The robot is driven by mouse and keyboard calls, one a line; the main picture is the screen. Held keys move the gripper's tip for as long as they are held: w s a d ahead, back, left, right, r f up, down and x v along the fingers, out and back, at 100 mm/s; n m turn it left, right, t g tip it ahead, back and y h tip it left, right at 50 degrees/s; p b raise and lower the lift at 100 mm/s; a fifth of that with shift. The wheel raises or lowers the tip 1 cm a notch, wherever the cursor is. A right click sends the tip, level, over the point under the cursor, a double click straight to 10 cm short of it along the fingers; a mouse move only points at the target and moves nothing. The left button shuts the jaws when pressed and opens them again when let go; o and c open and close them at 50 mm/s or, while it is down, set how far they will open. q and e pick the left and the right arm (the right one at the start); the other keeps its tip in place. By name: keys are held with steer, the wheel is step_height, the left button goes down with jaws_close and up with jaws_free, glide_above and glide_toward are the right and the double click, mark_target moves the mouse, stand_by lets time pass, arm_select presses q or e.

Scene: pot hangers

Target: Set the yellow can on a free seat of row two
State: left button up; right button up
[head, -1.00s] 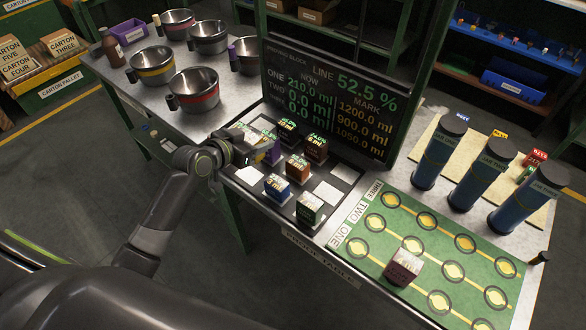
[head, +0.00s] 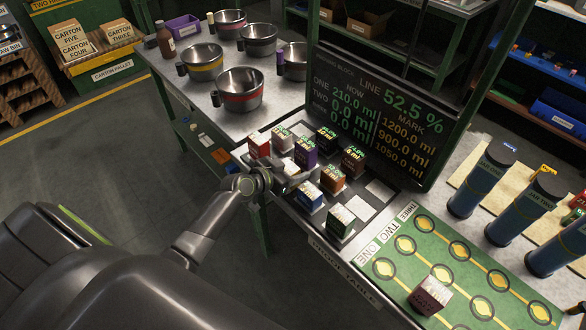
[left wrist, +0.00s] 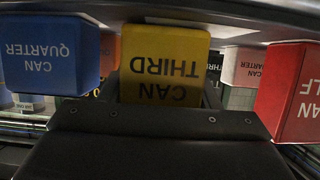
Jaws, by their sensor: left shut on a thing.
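The yellow can (left wrist: 165,62), marked THIRD CAN, is between the fingers of my left gripper in the left wrist view, upside down in that picture. In the head view my left gripper (head: 292,176) is at the near-left side of the can tray, beside the blue can (head: 308,196); the yellow can is not clearly visible there. The green seat board (head: 455,312) has rows labelled ONE, TWO and THREE. The visible row two seats, such as the left one (head: 405,247), are empty. A maroon can (head: 431,296) stands in row one. My right gripper is out of view.
Several cans stand around the gripper, among them red (head: 258,145), purple (head: 305,153) and orange (head: 332,179). A display screen (head: 375,110) rises behind the tray. Tall blue jars (head: 482,180) stand behind the board. Metal pots (head: 240,90) are at the back left.

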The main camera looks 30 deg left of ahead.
arm_select(q)
steer(key=shift+f, duration=0.15)
steer(key=o, duration=0.9)
steer(key=shift+c, duration=0.2)
steer(key=shift+r, duration=0.3)
steer(key=v, duration=1.2)
steer(key=shift+b, duration=0.35)
steer(key=shift+f, duration=0.15)
